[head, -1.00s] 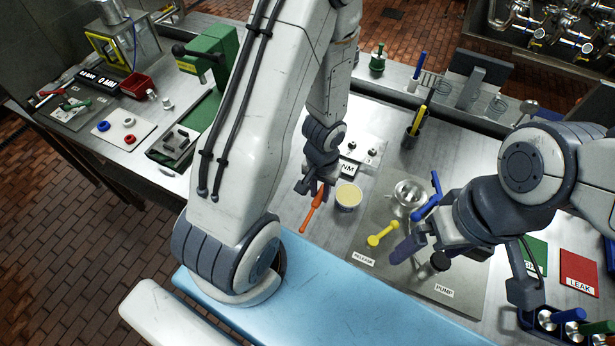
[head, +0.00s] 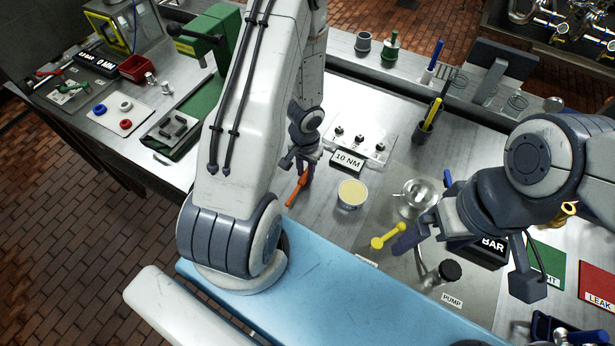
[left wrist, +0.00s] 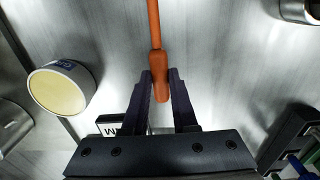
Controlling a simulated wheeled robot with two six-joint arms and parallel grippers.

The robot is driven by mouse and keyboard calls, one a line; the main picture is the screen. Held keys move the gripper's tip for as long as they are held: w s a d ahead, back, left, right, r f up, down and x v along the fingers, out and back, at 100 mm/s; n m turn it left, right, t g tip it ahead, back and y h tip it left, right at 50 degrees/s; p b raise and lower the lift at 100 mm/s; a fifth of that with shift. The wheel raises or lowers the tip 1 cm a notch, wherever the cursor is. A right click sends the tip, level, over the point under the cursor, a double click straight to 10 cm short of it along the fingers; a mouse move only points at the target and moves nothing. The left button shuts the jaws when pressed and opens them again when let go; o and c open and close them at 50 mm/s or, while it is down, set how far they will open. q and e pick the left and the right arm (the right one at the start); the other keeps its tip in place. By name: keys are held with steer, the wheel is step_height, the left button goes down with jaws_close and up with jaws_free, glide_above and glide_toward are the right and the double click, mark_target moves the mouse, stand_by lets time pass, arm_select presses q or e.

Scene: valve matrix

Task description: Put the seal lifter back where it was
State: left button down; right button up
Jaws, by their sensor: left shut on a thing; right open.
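The seal lifter appears to be the thin orange tool (head: 296,190) left of the cream-topped tub (head: 352,194). My left gripper (head: 306,168) is shut on its thick end. The left wrist view shows the orange tool (left wrist: 154,30) between the fingers of my left gripper (left wrist: 160,82), its shaft pointing away. Whether its tip touches the metal table I cannot tell. My right gripper (head: 412,234) is open beside the yellow-handled lever (head: 388,236) and partly hides the blue-handled fitting.
A plate with several knobs (head: 357,140) and a "10 NM" sign (head: 348,162) stand behind the tub. A dark pen cup (head: 424,132) stands further right. A green card (head: 547,262) and a red card (head: 598,287) lie at the right. Bare metal table shows around the tool.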

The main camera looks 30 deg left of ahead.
arm_select(q)
steer(key=shift+f+b, duration=0.3)
steer(key=shift+f, duration=0.5)
steer(key=shift+r, duration=0.15)
arm_select(e)
steer(key=shift+f, duration=0.65)
steer(key=shift+f, duration=0.1)
arm_select(q)
steer(key=c, duration=1.1)
jaws_free()
steer(key=shift+f, duration=0.2)
steer(key=o, duration=0.4)
steer(key=shift+r, duration=0.15)
